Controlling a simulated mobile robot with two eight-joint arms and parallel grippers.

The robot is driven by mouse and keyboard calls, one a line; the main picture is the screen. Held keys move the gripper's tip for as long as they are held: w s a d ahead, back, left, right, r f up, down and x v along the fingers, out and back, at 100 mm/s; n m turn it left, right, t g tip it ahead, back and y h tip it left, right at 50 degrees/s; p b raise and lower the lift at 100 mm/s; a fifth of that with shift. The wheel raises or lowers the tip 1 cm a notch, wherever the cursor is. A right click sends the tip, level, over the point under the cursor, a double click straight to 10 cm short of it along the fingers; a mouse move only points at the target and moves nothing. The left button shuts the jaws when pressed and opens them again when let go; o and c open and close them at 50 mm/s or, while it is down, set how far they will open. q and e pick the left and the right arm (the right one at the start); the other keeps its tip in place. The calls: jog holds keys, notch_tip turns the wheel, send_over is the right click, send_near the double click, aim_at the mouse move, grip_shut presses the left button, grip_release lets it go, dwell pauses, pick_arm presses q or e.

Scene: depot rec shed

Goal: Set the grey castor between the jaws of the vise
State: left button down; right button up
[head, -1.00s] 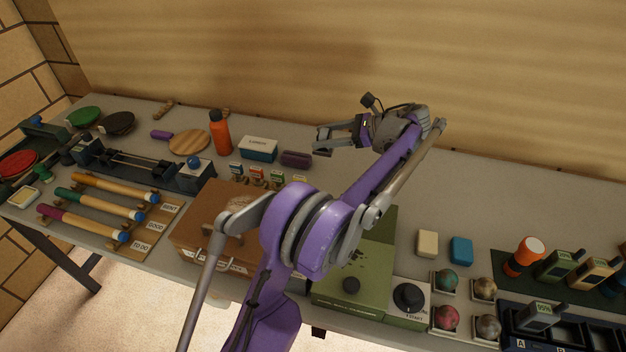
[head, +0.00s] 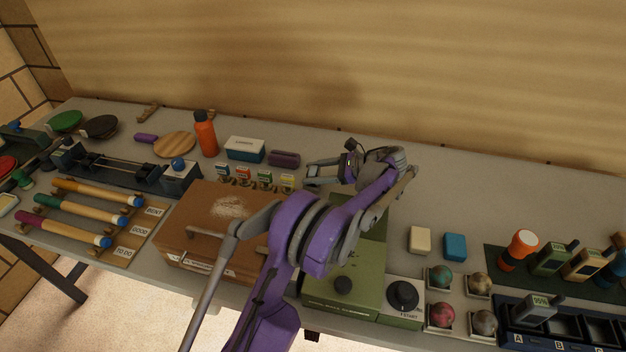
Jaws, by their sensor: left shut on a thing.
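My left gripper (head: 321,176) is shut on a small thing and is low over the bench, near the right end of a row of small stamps. Its fingers hide what they hold, so I cannot tell whether it is the grey castor. I see no grey castor elsewhere. A long dark device with two metal rods (head: 122,164) between end blocks lies at the left of the bench, a blue ball knob on its right block. I cannot tell for sure whether it is the vise. My right gripper is not in view.
A brown case (head: 205,258) and a green box (head: 345,270) with a knob stand at the front middle. A purple block (head: 285,159) and a lunch box (head: 245,150) sit behind the stamps. Several mallets (head: 85,216) lie at left. The back right of the bench is clear.

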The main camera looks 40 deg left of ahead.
pick_arm(q)
jog(key=shift+f, duration=1.55)
jog(key=shift+c, duration=2.3)
grip_release()
jog(key=shift+w+r, duration=0.1)
